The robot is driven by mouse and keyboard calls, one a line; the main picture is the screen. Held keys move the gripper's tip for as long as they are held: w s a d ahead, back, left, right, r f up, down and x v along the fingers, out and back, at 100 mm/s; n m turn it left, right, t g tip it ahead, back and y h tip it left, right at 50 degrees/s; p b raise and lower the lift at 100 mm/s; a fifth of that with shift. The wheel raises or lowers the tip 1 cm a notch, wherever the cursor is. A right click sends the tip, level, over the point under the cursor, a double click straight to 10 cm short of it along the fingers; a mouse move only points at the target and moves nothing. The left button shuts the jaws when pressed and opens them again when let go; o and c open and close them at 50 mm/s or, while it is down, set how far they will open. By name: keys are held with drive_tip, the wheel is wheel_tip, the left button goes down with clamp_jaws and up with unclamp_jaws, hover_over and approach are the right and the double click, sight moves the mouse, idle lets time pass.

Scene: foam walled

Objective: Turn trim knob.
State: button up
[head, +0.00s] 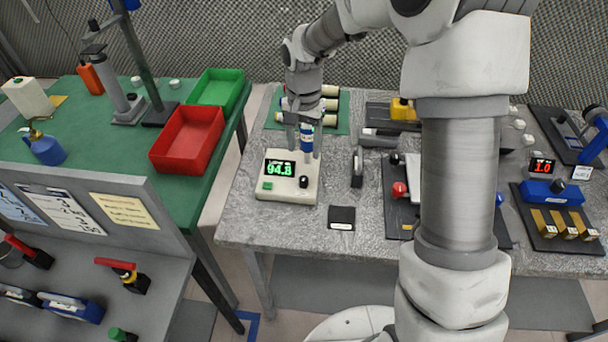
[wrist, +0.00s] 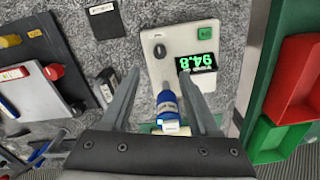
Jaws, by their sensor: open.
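A white instrument box (head: 272,194) stands on the grey stone-look bench, with a green lit display (head: 280,168) reading 94.8. A black knob (head: 304,182) sits on its top face, right of a green button (head: 268,186). In the wrist view the knob (wrist: 160,51) is beyond the fingertips. My gripper (head: 304,150) is open, pointing down above the box's back edge. In the wrist view its fingers (wrist: 159,74) are spread apart, with the knob clear of them. A blue cylinder with a white base (wrist: 167,104) shows between the fingers; I cannot tell whether they touch it.
A black labelled pad (head: 341,217) lies right of the box. A black-and-grey tool (head: 357,168) stands nearby. A red bin (head: 187,138) and a green bin (head: 217,88) sit on the green table at left. Bare bench shows in front of the box.

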sight(304, 178)
wheel_tip(304, 178, down, 11)
idle(0.3)
clamp_jaws()
idle(0.3)
